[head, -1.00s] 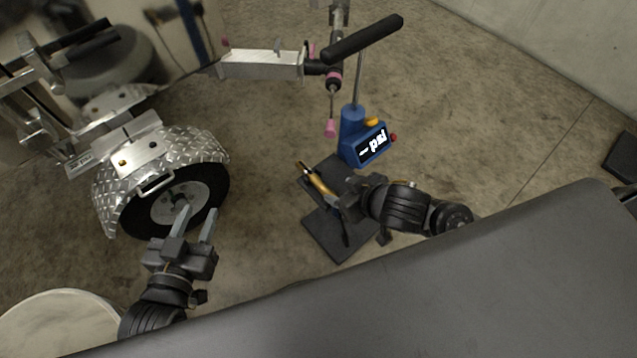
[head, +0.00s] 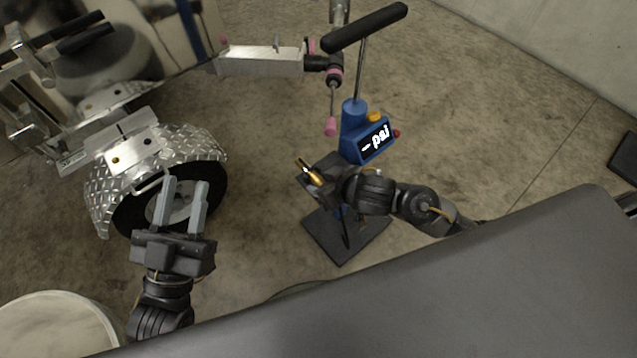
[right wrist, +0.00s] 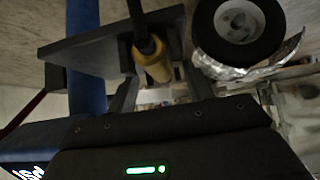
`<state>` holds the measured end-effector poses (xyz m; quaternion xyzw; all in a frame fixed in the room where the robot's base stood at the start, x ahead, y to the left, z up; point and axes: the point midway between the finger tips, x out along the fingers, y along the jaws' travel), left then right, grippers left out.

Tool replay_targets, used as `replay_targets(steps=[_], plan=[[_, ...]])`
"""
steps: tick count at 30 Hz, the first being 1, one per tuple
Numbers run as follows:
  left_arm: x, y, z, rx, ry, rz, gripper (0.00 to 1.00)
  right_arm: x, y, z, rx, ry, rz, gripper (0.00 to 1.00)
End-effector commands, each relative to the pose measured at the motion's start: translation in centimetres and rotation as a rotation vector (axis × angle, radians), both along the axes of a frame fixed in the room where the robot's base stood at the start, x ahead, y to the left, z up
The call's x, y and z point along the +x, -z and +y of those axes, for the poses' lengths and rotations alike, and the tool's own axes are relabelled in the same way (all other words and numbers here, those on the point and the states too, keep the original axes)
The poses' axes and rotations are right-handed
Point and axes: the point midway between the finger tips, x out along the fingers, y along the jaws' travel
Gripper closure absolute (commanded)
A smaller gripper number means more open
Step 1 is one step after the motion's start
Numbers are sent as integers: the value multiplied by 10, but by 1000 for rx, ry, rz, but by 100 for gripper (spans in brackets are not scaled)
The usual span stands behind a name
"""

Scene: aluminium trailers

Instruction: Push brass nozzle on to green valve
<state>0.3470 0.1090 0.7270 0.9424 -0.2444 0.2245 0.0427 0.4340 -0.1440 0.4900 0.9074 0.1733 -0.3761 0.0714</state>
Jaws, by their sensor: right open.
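The brass nozzle (head: 314,177) is at the top of the stand beside the blue pump. It also shows in the right wrist view (right wrist: 155,63), with a black hose on it. My right gripper (head: 322,172) is open, and in the right wrist view its two grey fingers lie on either side of the nozzle, apart from each other. My left gripper (head: 186,183) is open and empty, with its fingers spread in front of the trailer wheel (head: 206,193). I cannot make out the green valve in either view.
The blue pump (head: 352,135) with a "psi" display stands behind my right gripper, on a dark base plate (head: 328,238). A diamond-plate fender (head: 108,190) covers the wheel. A pale round drum top (head: 50,325) is at lower left. Concrete floor between wheel and stand is clear.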

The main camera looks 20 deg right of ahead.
Motion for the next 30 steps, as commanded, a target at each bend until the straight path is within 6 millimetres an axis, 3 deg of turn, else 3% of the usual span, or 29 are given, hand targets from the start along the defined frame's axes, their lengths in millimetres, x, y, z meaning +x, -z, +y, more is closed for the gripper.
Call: replay_targets(steps=[11,23,30], plan=[[-1,-8,6,-40,-14,-70,64,7,8,3,-1,-1,0,49],[-1,-8,6,-39,-14,-69,64,7,8,3,0,-1,0,99],[-1,-8,6,-38,-14,-70,64,7,8,3,0,-1,1,100]])
